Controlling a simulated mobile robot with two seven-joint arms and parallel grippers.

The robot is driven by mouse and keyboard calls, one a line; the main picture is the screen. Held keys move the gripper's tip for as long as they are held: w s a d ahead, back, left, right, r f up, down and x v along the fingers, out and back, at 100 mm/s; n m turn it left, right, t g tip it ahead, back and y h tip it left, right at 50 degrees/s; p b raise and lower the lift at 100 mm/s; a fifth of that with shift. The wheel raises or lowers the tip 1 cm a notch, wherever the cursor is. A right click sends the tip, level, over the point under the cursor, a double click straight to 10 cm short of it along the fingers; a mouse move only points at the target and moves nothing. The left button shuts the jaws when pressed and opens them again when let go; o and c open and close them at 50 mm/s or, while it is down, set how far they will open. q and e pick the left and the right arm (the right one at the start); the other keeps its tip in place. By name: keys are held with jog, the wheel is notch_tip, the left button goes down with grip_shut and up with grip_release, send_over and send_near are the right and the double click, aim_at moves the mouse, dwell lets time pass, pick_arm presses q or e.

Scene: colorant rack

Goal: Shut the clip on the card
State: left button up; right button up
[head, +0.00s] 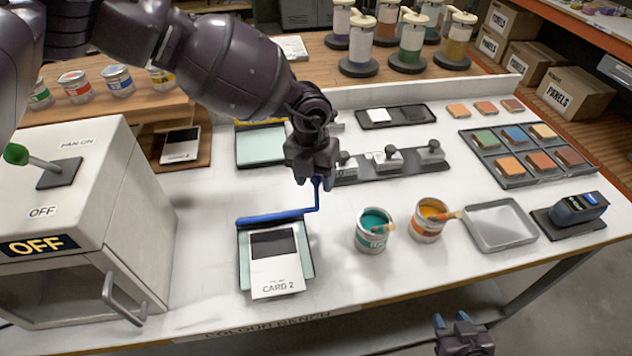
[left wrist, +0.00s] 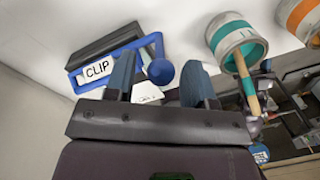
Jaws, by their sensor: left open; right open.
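The card, marked CARD 2 (head: 277,285), lies on a pale green board (head: 244,270), its lower edge overhanging the front. The blue clip (head: 262,218) runs along the board's back edge, with an upright arm at its right end. My left gripper (head: 314,180) is open, pointing down at the top of that arm. My right gripper (head: 451,321) is open at the bottom edge, away from the bench.
Open teal (head: 372,235) and orange (head: 428,222) paint cans stand right of the board. A grey oven-like box (head: 80,215) marked OFF stands left. A second board with a yellow clip (head: 262,122) lies behind. Clear white bench lies in front.

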pick_arm(q)
jog(key=shift+d+f, duration=0.1)
jog(key=shift+f, duration=1)
jog(key=shift+c, duration=0.3)
grip_shut()
